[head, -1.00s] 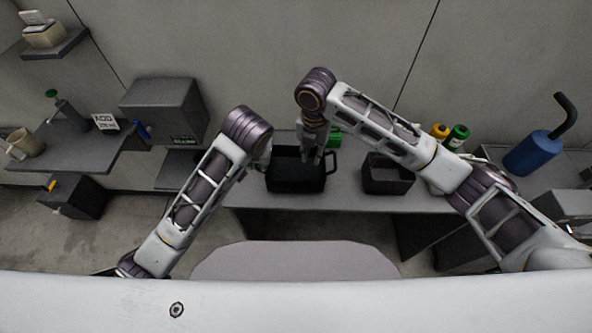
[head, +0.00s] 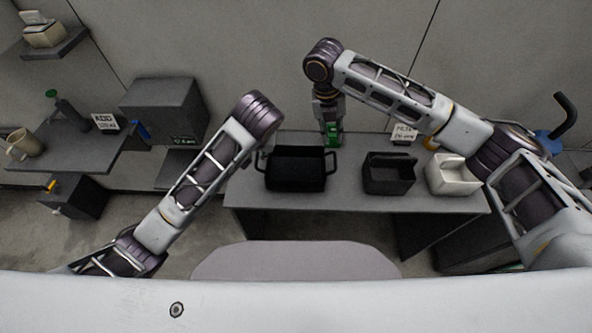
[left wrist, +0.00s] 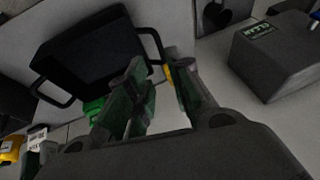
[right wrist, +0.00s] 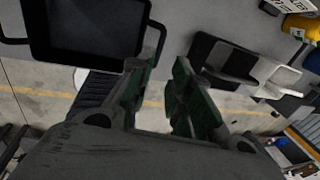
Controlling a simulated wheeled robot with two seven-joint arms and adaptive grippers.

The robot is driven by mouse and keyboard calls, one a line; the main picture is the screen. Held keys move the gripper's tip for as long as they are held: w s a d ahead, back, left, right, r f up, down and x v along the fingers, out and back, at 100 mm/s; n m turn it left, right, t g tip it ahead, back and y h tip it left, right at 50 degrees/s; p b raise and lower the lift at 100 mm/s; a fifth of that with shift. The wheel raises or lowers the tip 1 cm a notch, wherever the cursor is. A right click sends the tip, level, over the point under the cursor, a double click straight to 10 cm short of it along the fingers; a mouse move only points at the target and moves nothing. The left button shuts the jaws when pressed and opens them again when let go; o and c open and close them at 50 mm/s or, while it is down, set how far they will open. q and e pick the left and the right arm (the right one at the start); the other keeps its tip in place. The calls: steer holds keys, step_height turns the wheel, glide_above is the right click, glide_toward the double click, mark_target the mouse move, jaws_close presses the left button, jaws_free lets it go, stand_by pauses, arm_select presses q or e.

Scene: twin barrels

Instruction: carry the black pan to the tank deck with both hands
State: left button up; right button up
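The black pan (head: 295,170), an open rectangular tray with a loop handle at each end, sits level on the grey bench. It also shows in the left wrist view (left wrist: 95,50) and the right wrist view (right wrist: 85,30). My left gripper (left wrist: 158,60) is open and empty, with the pan's left handle just ahead of its fingertips. In the head view my wrist hides it. My right gripper (head: 332,135) points down near the pan's right handle. Its fingers (right wrist: 161,65) are apart and empty beside that handle. I cannot tell which surface is the tank deck.
A dark bin (head: 388,175) and a white bin (head: 452,176) stand right of the pan. A large dark box (head: 165,108) with a green label stands left of the bench. A left shelf (head: 75,150) holds a mug, a bottle and a sign.

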mark_target(257, 159)
arm_select(q)
steer(key=shift+f, duration=0.15)
arm_select(e)
steer(key=shift+f, duration=0.15)
